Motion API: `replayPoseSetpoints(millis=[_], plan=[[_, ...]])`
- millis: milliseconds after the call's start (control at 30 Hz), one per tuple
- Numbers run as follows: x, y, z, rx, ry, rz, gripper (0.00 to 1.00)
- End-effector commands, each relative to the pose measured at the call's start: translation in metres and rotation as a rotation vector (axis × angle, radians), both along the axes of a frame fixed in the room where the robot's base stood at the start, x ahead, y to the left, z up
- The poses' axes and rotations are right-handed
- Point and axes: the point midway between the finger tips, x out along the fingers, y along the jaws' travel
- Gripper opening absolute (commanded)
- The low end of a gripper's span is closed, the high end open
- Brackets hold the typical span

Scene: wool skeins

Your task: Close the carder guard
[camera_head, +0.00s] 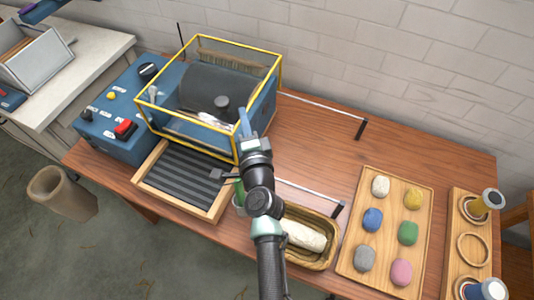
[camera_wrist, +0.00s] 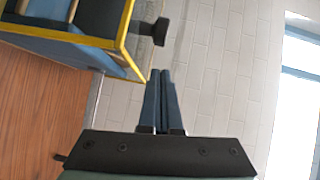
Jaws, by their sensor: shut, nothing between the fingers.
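The carder (camera_head: 120,130) is a blue machine with a dark drum (camera_head: 205,88) at the back left of the table. Its guard (camera_head: 208,43) is a clear box with a yellow frame and stands over the drum. I cannot tell whether it sits fully down. A dark round knob (camera_head: 222,102) shows at the guard; in the wrist view a dark knob (camera_wrist: 152,32) sticks out beside the yellow frame (camera_wrist: 70,36). My gripper (camera_head: 243,113) is at the guard's right front corner, with blue fingers together and empty. In the wrist view the fingertips (camera_wrist: 160,74) lie close to the frame's corner; contact is unclear.
A ribbed feed tray (camera_head: 180,180) lies before the carder. A wooden bowl with a pale skein (camera_head: 303,235) sits beneath my arm. A board with several coloured skeins (camera_head: 345,262) and a spool rack (camera_head: 455,215) stand right. The back middle table is mostly clear before the brick wall.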

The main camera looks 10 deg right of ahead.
Motion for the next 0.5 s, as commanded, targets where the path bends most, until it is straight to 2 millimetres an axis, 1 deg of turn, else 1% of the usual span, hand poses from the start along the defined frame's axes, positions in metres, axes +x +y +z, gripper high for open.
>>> replayPoseSetpoints(millis=[33,200,400,500], plan=[[-0.014,0.000,-0.001,0.001,0.003,-0.001,0.00],[-0.048,-0.003,0.002,0.001,0.003,-0.004,0.00],[-0.080,-0.005,0.004,0.000,0.003,-0.006,0.00],[-0.090,-0.006,0.005,0.000,0.002,-0.007,0.00]])
